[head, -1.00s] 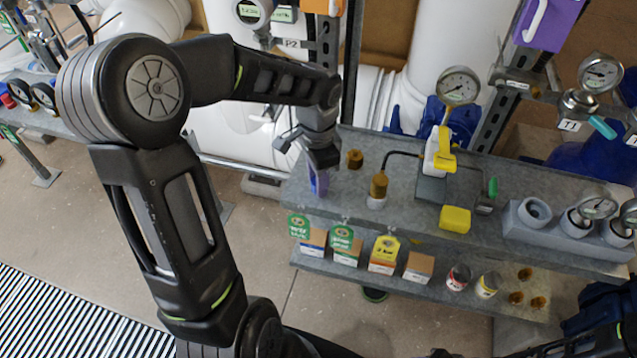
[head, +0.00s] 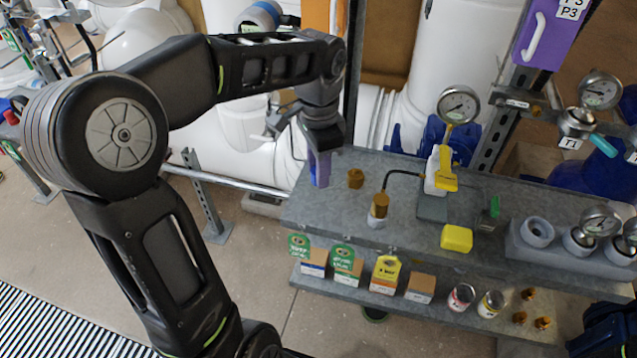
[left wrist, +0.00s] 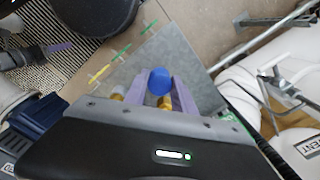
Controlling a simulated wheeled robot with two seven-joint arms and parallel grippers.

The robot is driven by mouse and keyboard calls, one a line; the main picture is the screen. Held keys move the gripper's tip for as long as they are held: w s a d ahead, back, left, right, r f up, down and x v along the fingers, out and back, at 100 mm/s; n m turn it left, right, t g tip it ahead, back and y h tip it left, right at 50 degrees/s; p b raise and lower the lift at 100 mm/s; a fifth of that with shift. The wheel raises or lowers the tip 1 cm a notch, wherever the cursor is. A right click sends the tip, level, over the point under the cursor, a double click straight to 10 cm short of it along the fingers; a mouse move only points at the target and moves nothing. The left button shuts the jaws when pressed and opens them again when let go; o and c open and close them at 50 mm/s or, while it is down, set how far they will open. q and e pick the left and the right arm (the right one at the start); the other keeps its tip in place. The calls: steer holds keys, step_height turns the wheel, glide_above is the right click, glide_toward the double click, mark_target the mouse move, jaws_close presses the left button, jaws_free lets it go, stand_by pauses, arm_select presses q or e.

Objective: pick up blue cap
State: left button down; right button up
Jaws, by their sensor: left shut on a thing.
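My left gripper (head: 320,172) is over the left end of the grey upper shelf (head: 335,212) in the head view. Its purple fingers (left wrist: 181,96) point away from the camera in the left wrist view. The round blue cap (left wrist: 160,81) sits between the fingertips, and the gripper is shut on it. In the head view the cap is hard to tell from the fingers. I cannot tell how far it is above the shelf. My right gripper is not in view.
A brass fitting (head: 356,178) stands just right of my left gripper, and another (head: 378,206) has a cable. A yellow block (head: 456,238) and grey gauge holder (head: 560,240) are further right. Small tagged boxes (head: 383,275) stand on the lower shelf. A metal post (head: 345,75) rises behind.

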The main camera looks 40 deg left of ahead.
arm_select(q)
steer(key=shift+r, duration=0.35)
steer(key=c, duration=1.5)
jaws_free()
steer(key=shift+c, duration=0.2)
steer(key=c, duration=0.6)
